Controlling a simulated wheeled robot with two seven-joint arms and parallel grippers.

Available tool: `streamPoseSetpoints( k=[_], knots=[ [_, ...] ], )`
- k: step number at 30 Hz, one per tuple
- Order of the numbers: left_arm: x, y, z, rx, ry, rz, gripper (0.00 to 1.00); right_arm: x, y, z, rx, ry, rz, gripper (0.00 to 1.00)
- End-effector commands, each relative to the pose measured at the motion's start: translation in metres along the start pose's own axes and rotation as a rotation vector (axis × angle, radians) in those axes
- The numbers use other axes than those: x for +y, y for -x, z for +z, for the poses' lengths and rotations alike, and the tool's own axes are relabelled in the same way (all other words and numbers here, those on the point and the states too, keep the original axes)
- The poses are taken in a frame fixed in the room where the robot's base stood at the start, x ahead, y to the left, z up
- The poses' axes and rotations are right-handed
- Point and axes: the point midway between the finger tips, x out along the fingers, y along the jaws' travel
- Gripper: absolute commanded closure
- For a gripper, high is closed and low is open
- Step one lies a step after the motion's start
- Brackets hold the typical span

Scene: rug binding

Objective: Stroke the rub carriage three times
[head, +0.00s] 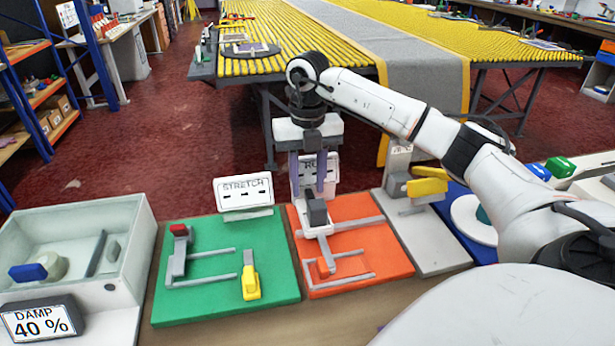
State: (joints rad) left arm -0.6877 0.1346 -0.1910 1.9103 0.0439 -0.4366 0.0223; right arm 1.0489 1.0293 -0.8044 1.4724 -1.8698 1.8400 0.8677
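The rub station is an orange board (370,262) with grey rails, in the middle foreground. The rub carriage (317,212), with a dark grey block as its handle, stands on the board near its back left. A white sign (333,168) stands behind it; its lettering is mostly hidden by my gripper. My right gripper (308,193) points down just above and behind the handle. Its two purple fingers are apart with nothing seen between them. Whether a finger touches the handle cannot be told. My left gripper is not in view.
Left of the board is a green board (205,300) with a STRETCH sign (243,193), and a pale DAMP bin (128,235). Right are a grey board (435,255) with a yellow lever (427,187) and a blue board. Behind stands a yellow slatted table (300,35).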

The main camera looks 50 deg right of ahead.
Motion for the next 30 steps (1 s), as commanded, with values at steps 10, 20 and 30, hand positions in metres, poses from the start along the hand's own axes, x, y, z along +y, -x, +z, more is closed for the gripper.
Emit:
streamPoseSetpoints(
  k=[10, 20, 30],
  knots=[
    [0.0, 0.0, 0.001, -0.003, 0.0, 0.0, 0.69, 0.001, 0.067, 0.001, -0.004, 0.0, 0.004, 0.67],
    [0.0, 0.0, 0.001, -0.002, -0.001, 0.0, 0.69, 0.001, 0.079, 0.0, -0.001, 0.0, 0.001, 0.67],
    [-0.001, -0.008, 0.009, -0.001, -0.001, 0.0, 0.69, -0.004, 0.086, 0.001, -0.005, -0.001, 0.0, 0.67]
  ],
)
